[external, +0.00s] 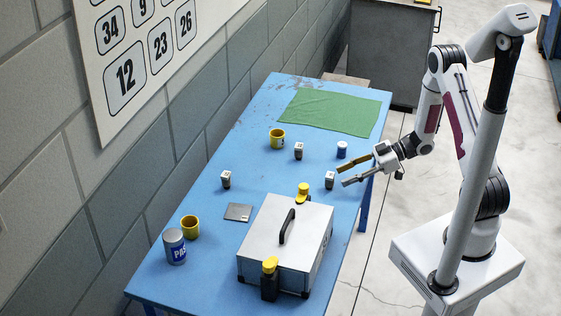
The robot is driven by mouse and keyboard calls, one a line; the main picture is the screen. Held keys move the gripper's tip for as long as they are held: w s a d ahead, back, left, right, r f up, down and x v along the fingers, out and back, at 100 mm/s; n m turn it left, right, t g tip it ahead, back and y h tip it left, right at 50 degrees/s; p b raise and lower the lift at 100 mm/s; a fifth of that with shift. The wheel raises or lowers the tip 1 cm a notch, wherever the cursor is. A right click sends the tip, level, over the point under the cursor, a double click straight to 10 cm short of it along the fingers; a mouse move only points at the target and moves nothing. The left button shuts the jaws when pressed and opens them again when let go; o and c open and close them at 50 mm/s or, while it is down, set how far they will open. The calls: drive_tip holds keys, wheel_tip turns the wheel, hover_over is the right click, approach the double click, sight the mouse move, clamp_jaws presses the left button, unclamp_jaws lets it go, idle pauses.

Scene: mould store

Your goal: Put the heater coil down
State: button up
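My gripper (345,173) is over the right edge of the blue table, with its fingers pointing left. The fingers are spread apart, one yellowish and one grey, and I see nothing held between them. I cannot pick out a heater coil for certain at this size. Small grey-and-black blocks stand on the table: one block (330,181) close to my fingertips, another block (298,151) further back, and a third block (226,180) at the left. A small blue can (342,150) with a white top stands just behind my gripper.
The blue table (190,268) holds a white case (280,244) with a black handle and yellow latches, a flat grey plate (238,212), a grey tin (174,247), a front yellow mug (190,228), a rear yellow mug (277,139) and a green cloth (333,109). Its centre is mostly clear.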

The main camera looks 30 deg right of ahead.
sight(333, 179)
drive_tip(key=shift+x, duration=2.55)
drive_tip(key=shift+w+d, duration=0.1)
clamp_jaws()
